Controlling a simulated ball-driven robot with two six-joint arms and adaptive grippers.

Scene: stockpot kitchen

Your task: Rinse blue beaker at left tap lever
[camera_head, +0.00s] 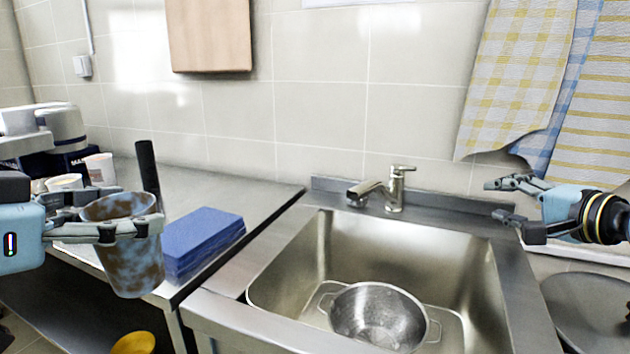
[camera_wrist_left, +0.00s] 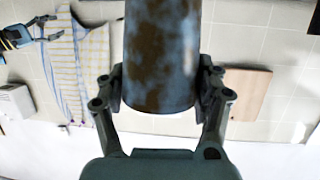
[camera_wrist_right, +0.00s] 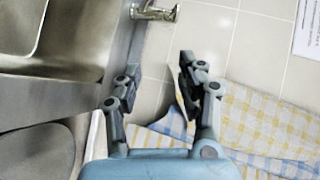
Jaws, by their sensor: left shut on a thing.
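The blue beaker (camera_head: 128,245), blue with brown stains, is held upright by my left gripper (camera_head: 130,230), over the counter's front edge left of the sink. In the left wrist view the beaker (camera_wrist_left: 161,55) sits between both fingers of my left gripper (camera_wrist_left: 160,92). The tap (camera_head: 393,190) stands behind the sink with its lever (camera_head: 403,169) on top; it also shows in the right wrist view (camera_wrist_right: 155,13). My right gripper (camera_head: 508,200) is open and empty, right of the tap; its spread fingers (camera_wrist_right: 155,90) show in the right wrist view.
A metal pot (camera_head: 378,316) sits in the sink (camera_head: 460,262). A stack of blue cloths (camera_head: 203,240) lies on the left counter (camera_head: 262,190), with cups (camera_head: 100,168) behind. Checked towels (camera_head: 520,75) hang on the wall by my right gripper. A dark round pan (camera_head: 590,308) is at right.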

